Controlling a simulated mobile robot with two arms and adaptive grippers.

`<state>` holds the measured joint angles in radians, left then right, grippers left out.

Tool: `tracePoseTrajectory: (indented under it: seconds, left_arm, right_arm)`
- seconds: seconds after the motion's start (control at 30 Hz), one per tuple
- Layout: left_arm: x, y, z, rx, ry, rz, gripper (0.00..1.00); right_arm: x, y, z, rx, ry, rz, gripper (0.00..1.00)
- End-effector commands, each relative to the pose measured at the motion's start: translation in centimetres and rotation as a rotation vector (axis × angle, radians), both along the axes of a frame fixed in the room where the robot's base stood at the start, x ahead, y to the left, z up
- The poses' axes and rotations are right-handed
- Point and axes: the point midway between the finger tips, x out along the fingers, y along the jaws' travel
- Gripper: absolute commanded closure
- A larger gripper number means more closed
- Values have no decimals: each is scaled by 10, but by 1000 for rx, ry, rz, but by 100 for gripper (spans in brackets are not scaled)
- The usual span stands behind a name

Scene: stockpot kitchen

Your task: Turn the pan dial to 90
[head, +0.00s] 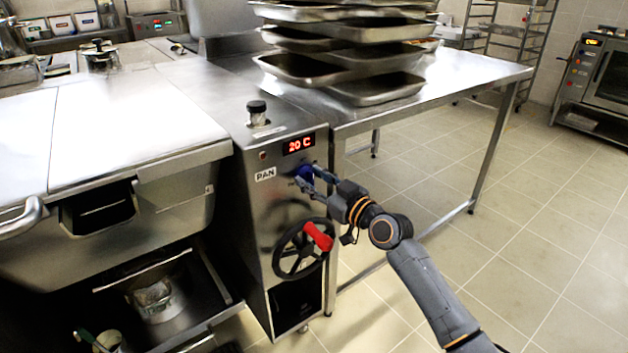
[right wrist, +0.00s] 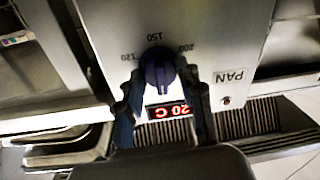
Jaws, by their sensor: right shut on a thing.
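The pan dial (head: 305,173) is a dark blue knob on the steel control panel, beside the PAN label (head: 265,174) and under a red display (head: 299,144) reading 20 C. My right gripper (head: 308,180) reaches in from the right and is shut on the dial. In the right wrist view, which is upside down, the dial (right wrist: 159,68) sits between the two fingers. The marks 120, 150 and 200 show around it; the other marks are hidden. I cannot tell which mark the dial points to. My left gripper is not in view.
Below the dial is a black handwheel (head: 301,249) with a red handle (head: 318,236), close under my right arm. A steel table (head: 440,85) with stacked trays (head: 375,88) stands behind. A large lidded pan (head: 120,130) is at left. The tiled floor at right is clear.

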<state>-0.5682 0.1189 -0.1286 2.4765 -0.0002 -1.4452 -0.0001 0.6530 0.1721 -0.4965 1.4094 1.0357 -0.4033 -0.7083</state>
Motion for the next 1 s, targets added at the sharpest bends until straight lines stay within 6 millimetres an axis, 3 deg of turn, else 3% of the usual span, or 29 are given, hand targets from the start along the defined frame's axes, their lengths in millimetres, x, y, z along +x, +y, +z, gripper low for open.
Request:
tracePoseTrajectory:
  seconds: [0.57, 0.73, 1.0]
  left_arm:
    - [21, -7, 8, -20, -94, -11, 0]
    - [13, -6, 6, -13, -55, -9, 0]
    - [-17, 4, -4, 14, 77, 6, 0]
  right_arm:
    - [0, 0, -1, 360, 262, 0, 94]
    - [0, 0, -1, 490, 356, -1, 94]
    - [0, 0, -2, 664, 483, -1, 94]
